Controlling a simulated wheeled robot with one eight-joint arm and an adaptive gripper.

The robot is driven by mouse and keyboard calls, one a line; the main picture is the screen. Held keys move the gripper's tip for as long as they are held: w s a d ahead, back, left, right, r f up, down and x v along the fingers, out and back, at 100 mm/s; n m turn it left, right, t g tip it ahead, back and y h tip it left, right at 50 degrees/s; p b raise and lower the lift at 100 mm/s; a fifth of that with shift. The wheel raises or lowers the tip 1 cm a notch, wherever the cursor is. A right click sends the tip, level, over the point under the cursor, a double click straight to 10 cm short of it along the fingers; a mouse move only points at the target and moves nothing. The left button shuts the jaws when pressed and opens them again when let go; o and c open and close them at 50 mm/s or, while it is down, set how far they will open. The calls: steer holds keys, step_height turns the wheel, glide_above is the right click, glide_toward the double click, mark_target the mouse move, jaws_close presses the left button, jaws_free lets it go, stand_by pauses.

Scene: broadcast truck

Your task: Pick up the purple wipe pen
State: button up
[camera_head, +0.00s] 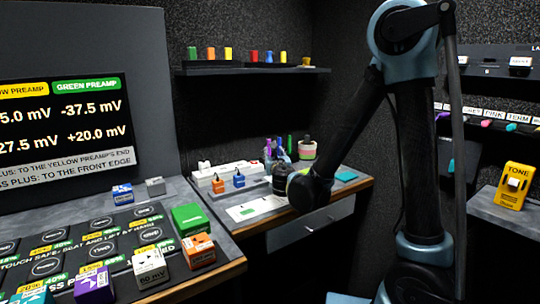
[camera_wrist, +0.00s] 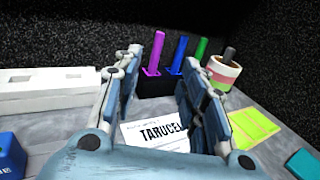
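The purple wipe pen (camera_wrist: 155,52) stands upright, leaning slightly, in a black holder (camera_wrist: 152,88) in the wrist view. A blue pen (camera_wrist: 179,54) and a green pen (camera_wrist: 200,48) stand to its right. My gripper (camera_wrist: 160,58) is open and empty, its fingers pointing towards the holder. The purple pen shows in the gap between the fingertips, nearer the left one; I cannot tell how far ahead it is. In the head view my gripper (camera_head: 281,160) is over the back of the side counter and partly hides the pens.
A roll-like pot (camera_wrist: 222,70) holding a dark stick stands right of the holder. A white power strip (camera_wrist: 50,90) lies left. A lettered card (camera_wrist: 155,134) and a yellow-green note (camera_wrist: 252,124) lie in front. A shelf (camera_head: 250,70) hangs above the counter.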

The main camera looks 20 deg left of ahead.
mark_target(269, 141)
steer(key=x, duration=1.7)
steer(key=shift+w+a+r, duration=0.15)
jaws_close()
